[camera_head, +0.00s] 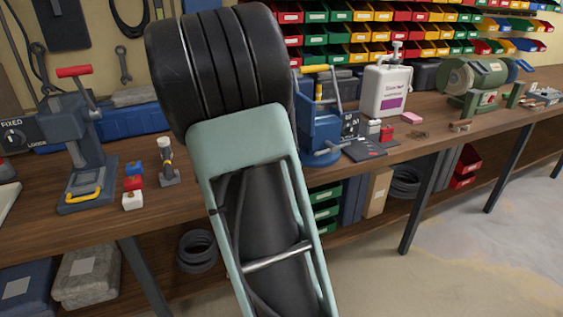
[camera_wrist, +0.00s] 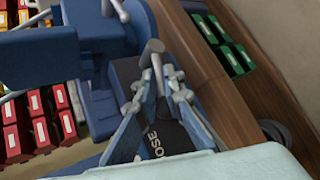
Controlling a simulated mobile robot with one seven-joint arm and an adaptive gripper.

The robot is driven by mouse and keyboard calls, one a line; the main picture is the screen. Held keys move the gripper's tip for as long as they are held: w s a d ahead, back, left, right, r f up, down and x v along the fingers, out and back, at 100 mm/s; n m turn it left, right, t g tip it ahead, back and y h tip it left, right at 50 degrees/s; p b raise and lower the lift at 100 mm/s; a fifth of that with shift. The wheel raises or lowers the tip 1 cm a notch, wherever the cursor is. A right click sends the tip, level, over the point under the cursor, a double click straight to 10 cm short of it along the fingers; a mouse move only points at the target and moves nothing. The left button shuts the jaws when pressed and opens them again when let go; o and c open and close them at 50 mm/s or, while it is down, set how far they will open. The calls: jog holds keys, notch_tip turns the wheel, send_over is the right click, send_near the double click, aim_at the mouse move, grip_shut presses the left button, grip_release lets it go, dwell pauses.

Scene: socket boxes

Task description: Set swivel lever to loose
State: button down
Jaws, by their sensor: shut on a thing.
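The blue bench vise (camera_head: 320,138) stands on the workbench, partly behind my arm. In the wrist view its blue body (camera_wrist: 90,45) fills the upper left. The swivel lever (camera_wrist: 154,50) shows there as a grey rod with a rounded end. My gripper (camera_wrist: 157,82) is shut on the lever, its fingers on either side of the rod. In the head view my gripper and the lever are hidden behind my arm.
A white bottle (camera_head: 387,88) and small red-and-white blocks (camera_head: 386,132) stand right of the vise. A grey press (camera_head: 80,150) stands at the left of the wooden bench (camera_head: 435,107). Coloured bins (camera_head: 360,32) line the wall.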

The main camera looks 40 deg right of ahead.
jog(key=shift+w+a+r+y+p, duration=0.1)
jog(key=shift+w+r+y+p, duration=0.15)
jog(key=shift+r+y+p, duration=0.4)
jog(key=shift+w+f, duration=0.1)
jog(key=c, duration=2)
grip_release()
jog(key=shift+c, duration=0.2)
jog(key=shift+f, duration=0.1)
jog(key=shift+m, duration=0.3)
jog(key=v, duration=1.2)
